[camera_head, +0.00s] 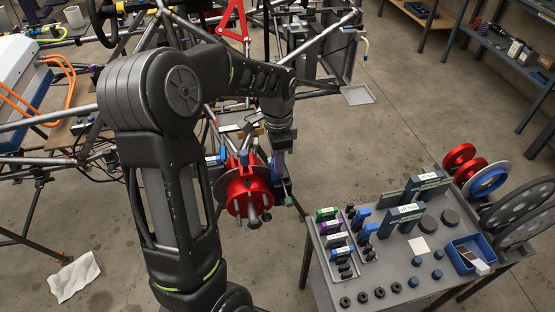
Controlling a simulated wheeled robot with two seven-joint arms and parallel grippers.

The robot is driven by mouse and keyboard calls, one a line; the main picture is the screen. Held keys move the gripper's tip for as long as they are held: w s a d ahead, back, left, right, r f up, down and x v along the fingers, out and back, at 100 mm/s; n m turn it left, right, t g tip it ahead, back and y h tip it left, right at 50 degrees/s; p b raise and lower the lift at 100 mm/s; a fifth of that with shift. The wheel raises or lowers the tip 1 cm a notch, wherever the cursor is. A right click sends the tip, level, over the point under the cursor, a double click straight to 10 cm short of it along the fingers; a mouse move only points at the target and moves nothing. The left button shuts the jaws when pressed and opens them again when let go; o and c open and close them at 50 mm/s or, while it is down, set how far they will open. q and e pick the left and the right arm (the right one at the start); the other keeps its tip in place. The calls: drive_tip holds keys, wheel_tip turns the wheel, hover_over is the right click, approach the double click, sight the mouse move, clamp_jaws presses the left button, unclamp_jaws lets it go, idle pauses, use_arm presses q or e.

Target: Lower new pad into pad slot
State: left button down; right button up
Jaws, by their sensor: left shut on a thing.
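My left gripper (281,150) points down at the right edge of the red hub assembly (245,191) on the tube chassis. It is shut on a small blue-violet piece (278,166), which looks like the new pad. The pad is beside the disc and red part; I cannot tell whether it touches them. The pad slot cannot be made out, being small and partly behind the gripper and pad. My right gripper is not in view.
A grey parts cart (408,245) at lower right carries labelled blocks, nuts, discs and a blue tray (468,255). The grey tube frame (70,42) spreads across the upper left. A white cloth (74,277) lies on the floor. Floor between hub and cart is clear.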

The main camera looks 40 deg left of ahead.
use_arm(q)
drive_tip(key=shift+f, duration=0.25)
idle(0.4)
drive_tip(key=shift+f+b, duration=1.05)
drive_tip(key=shift+f, duration=0.25)
drive_tip(key=shift+r, duration=0.15)
drive_tip(key=shift+r+p, duration=0.85)
drive_tip(key=shift+r, duration=0.05)
drive_tip(key=shift+r, duration=0.1)
idle(0.6)
drive_tip(key=shift+r+p, duration=0.4)
drive_tip(key=shift+p, duration=0.15)
idle(0.8)
